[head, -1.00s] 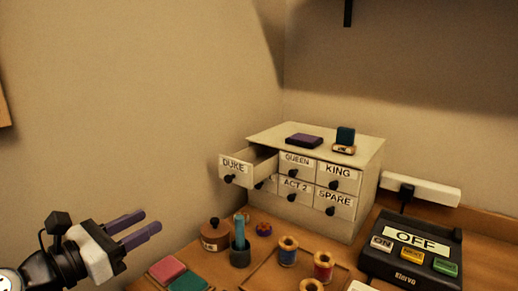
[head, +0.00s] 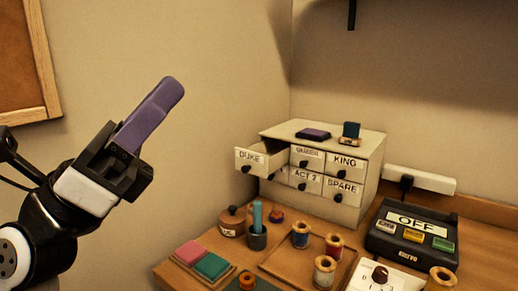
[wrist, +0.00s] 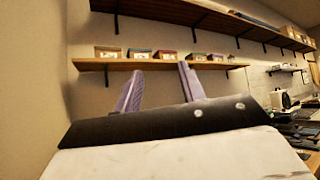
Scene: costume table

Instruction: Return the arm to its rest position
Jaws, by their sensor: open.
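My gripper (head: 165,100) is raised at the left of the head view, in front of the bare wall and apart from everything on the table. Its purple fingers point up and to the right. In the wrist view my gripper (wrist: 160,85) shows two purple fingers spread apart with nothing between them. The wrist view looks toward wall shelves (wrist: 160,65) holding several small boxes.
A white drawer cabinet (head: 375,165) stands at the back, its DUKE drawer (head: 252,160) pulled open. Thread spools (head: 325,270), colored pads (head: 211,266) and a control box marked OFF (head: 412,240) are on the table. A framed board (head: 25,70) hangs at left.

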